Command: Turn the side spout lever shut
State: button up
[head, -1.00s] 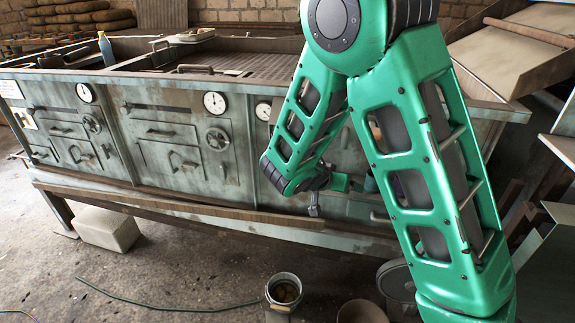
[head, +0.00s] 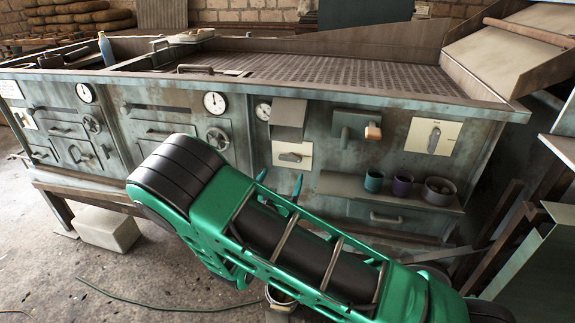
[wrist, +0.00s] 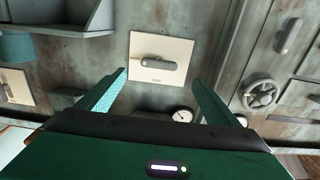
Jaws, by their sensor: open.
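A pale plate (head: 303,152) with a grey lever (head: 289,157) sits on the machine front, below a grey hood. In the wrist view the plate (wrist: 178,79) is ahead, its lever (wrist: 158,65) lying nearly level. A second plate (head: 448,134) with a grey lever (head: 434,139) is farther right. The plates' lettering is too small to read, so I cannot tell which lever is the side spout's. My gripper (head: 280,181) is open and empty, in front of and below the left plate. In the wrist view its fingers (wrist: 158,78) spread either side of the lever, apparently not touching.
A spout box with a copper-coloured knob (head: 373,131) juts out between the plates. A shelf (head: 335,186) with cups (head: 402,186) sticks out at lower right. A dial (head: 263,111) and a handwheel (head: 217,138) are to the left. A bucket stands on the floor, partly hidden by my arm.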

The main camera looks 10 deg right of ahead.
aim_at(289, 160)
jog(key=x, duration=0.9)
jog(key=shift+w+d, duration=0.15)
jog(key=shift+w, duration=0.05)
jog(key=c, duration=1.1)
